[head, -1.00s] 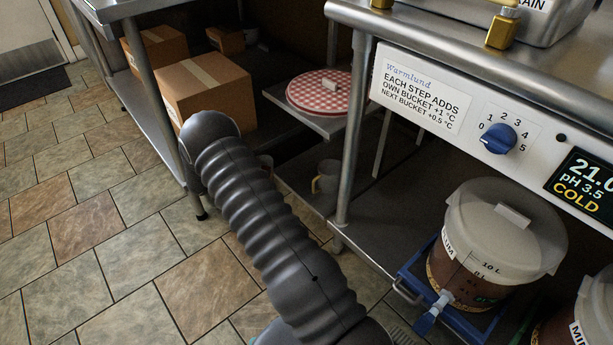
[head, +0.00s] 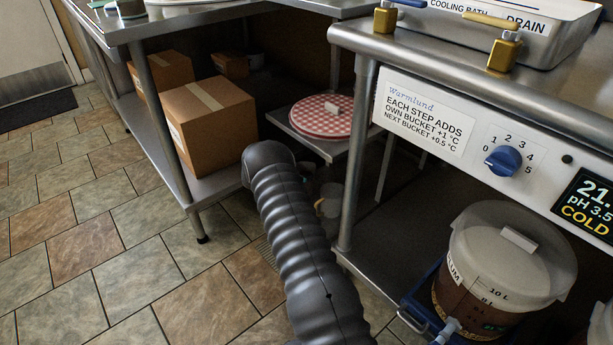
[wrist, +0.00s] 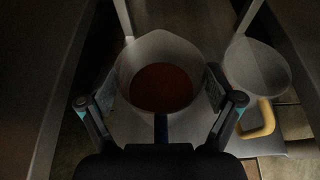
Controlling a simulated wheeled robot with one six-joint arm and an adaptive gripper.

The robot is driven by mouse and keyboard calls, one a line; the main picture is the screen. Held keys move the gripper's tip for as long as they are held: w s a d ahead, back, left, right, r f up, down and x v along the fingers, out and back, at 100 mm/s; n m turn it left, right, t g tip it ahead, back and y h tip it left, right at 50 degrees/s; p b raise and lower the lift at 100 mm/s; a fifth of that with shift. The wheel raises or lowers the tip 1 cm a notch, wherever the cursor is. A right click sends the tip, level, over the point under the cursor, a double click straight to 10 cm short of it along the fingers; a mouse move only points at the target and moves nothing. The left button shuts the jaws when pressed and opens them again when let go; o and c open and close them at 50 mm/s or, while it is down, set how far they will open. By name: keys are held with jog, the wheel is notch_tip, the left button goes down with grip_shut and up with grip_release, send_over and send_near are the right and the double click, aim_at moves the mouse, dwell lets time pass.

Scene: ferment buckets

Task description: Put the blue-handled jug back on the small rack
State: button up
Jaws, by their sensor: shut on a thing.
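The blue-handled jug (wrist: 148,52) is in the wrist view, seen from above, a pale jug with reddish-brown contents. Its blue handle (wrist: 161,128) points toward my gripper (wrist: 165,90). The two fingers lie on either side of the jug and are shut on it. A grey surface (wrist: 130,132) shows below it; I cannot tell whether the jug touches it. I cannot tell for sure which surface is the small rack.
A second jug (wrist: 258,66) with a yellow handle stands close on the right; it also shows in the head view (head: 331,198). A checked lid (head: 322,116) lies on a low shelf. A cardboard box (head: 208,125), a steel table leg (head: 355,160) and a lidded bucket (head: 500,270) stand around.

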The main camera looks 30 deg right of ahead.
jog(key=d, duration=0.2)
jog(key=shift+w+d, duration=0.2)
jog(key=shift+d, duration=0.15)
jog(key=shift+f, duration=1.65)
jog(key=shift+f+b, duration=0.2)
jog(key=shift+b, duration=0.15)
jog(key=o, duration=1.5)
